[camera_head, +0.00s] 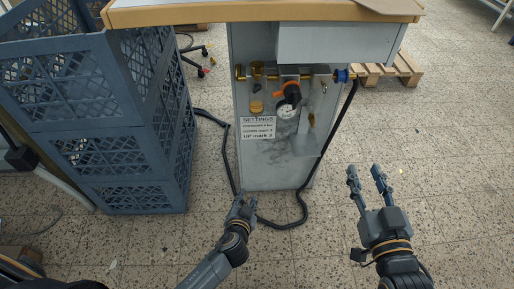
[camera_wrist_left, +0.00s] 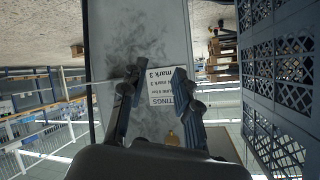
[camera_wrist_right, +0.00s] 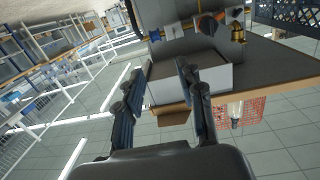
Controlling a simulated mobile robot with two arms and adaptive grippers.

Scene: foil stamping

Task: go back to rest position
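My left gripper (camera_head: 243,203) is in front of the lower part of the grey machine cabinet (camera_head: 275,170) in the head view. In the left wrist view its two fingers (camera_wrist_left: 155,80) stand apart with nothing between them, and the settings label shows beyond. My right gripper (camera_head: 367,172) is to the right of the cabinet, over bare floor. Its fingers are apart and empty, as the right wrist view (camera_wrist_right: 163,75) also shows.
Stacked blue crates (camera_head: 135,165) stand at the left. A wooden tabletop (camera_head: 260,13) overhangs the cabinet. A black hose (camera_head: 296,222) loops around the cabinet's base. A pallet (camera_head: 400,70) lies at the back right. Floor at the right is clear.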

